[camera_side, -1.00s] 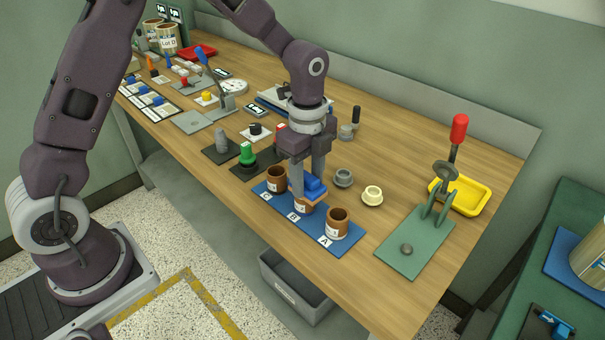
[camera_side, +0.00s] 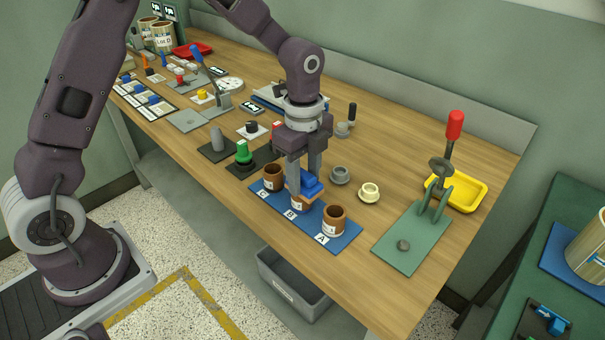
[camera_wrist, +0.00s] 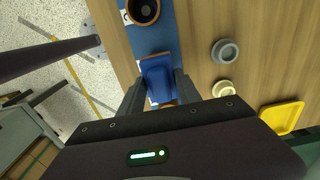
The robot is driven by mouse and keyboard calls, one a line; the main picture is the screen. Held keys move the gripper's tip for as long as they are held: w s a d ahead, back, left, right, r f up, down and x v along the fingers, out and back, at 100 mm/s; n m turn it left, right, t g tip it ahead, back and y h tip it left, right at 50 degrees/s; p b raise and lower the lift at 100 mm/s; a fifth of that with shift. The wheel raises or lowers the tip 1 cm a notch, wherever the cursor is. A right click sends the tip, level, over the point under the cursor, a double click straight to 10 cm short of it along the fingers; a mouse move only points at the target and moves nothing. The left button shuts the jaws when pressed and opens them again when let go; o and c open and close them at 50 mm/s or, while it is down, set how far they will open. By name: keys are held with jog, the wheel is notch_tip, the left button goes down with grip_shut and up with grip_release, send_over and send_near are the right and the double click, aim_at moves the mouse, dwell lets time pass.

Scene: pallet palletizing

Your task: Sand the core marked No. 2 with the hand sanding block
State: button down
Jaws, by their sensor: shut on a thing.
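My gripper (camera_side: 304,183) is shut on the blue hand sanding block (camera_side: 311,187), which has a tan underside. It also shows between the fingers in the wrist view (camera_wrist: 157,76). The block is at the top of the middle brown core (camera_side: 298,206), at the spot marked B, and hides most of it. I cannot tell whether they touch. A brown core (camera_side: 273,177) stands upright at C and another (camera_side: 334,219) at A, both on the blue mat (camera_side: 345,240). Their white labels are too small to read, so I cannot tell which is No. 2.
A grey ring part (camera_side: 340,175) and a cream one (camera_side: 369,192) lie right of the mat. A green plate (camera_side: 398,257) with a red-handled lever clamp (camera_side: 453,127) and a yellow tray (camera_side: 468,194) stand farther right. A green knob (camera_side: 243,153) is close on the left.

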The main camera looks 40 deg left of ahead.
jog(key=shift+a+f, duration=0.15)
jog(key=shift+a, duration=1)
jog(key=shift+r, duration=3.55)
